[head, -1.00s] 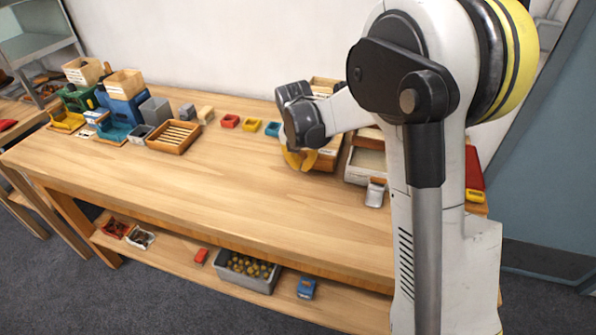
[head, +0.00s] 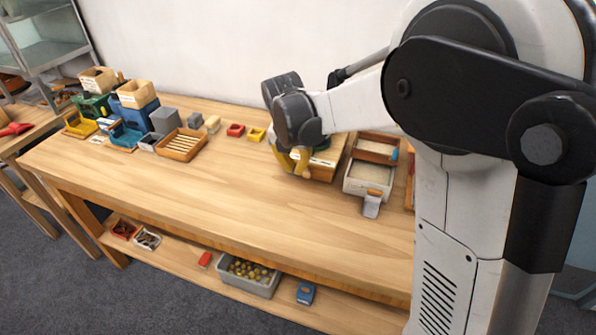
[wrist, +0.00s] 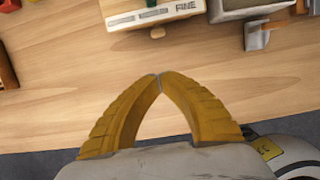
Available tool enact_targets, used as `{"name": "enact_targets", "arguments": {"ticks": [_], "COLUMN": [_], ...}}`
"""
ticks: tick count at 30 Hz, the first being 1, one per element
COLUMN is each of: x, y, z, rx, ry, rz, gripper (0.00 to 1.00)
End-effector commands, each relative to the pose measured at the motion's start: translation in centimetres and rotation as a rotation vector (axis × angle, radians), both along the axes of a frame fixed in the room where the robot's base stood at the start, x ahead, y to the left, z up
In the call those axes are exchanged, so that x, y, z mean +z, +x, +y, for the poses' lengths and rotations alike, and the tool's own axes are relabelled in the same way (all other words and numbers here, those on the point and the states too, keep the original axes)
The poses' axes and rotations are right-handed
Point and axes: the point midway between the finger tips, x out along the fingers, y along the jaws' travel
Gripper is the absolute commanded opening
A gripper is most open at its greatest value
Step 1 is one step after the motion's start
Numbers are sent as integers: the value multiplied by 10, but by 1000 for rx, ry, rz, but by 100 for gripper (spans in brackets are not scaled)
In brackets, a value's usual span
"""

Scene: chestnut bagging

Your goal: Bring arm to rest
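My gripper (wrist: 160,77) has two ribbed yellow fingers. In the wrist view their tips meet, with nothing between them and bare wooden table beyond. In the head view my gripper (head: 301,165) hangs at the lower end of my dark wrist, above the table (head: 215,193). It is in front of a wooden box that it partly hides. My white arm fills the right of the head view, with its dark elbow link close to the camera.
A wooden box marked FINE (wrist: 152,14) and a grey-rimmed tray (head: 368,190) with a scoop (head: 372,204) are near my gripper. Bins and a slatted tray (head: 181,145) stand at left. A grey crate (head: 250,287) of round brown items sits on the lower shelf. The table's middle is clear.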

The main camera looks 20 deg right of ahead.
Motion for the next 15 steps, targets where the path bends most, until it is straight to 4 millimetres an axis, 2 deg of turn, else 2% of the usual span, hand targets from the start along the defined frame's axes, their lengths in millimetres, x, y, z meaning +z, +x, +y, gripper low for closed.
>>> {"name": "enact_targets", "arguments": {"ticks": [3, 10, 13, 15], "x": [12, 19, 34, 50], "y": [-2, -7, -23, -41], "z": [2, 2, 0, -2], "rx": [0, -37, -180, -349], "ry": [0, 11, 53, 110], "rz": [0, -13, -58, -110], "gripper": [0, 0, 0, 0]}}
